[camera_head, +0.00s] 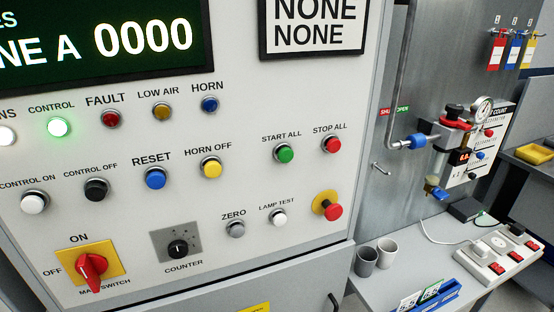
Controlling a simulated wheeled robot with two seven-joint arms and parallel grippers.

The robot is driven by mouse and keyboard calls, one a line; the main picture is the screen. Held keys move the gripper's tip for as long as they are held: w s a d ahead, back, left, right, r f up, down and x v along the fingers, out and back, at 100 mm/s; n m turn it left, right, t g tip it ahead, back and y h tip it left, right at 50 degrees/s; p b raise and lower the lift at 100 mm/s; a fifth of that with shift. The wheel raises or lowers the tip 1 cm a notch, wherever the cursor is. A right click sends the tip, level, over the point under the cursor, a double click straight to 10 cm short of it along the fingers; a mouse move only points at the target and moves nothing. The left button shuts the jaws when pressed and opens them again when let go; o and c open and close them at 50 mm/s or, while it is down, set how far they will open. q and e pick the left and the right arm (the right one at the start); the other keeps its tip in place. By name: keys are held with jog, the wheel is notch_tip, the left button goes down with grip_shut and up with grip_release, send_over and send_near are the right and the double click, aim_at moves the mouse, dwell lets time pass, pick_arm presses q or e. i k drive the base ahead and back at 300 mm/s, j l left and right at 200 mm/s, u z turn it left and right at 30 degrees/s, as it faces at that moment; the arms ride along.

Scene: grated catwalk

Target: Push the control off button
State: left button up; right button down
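The control off button (96,189) is a black round push button in a metal ring on the grey control panel (235,130), under the label CONTROL OFF. It sits between the white control on button (34,202) and the blue reset button (155,178). The control lamp (58,127) above it glows green. Neither gripper shows in the head view, so nothing covers the button.
Near the button are a yellow horn off button (210,167), a red main switch (91,267) and a black counter knob (178,248). A red mushroom button (332,211) sticks out at lower right. A shelf (420,275) with two cups stands right of the panel.

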aim_at(96, 192)
jog(key=k+j+u, duration=0.1)
jog(key=k, duration=0.4)
jog(key=k+j, duration=0.15)
jog(key=k, duration=0.35)
jog(key=u, duration=0.05)
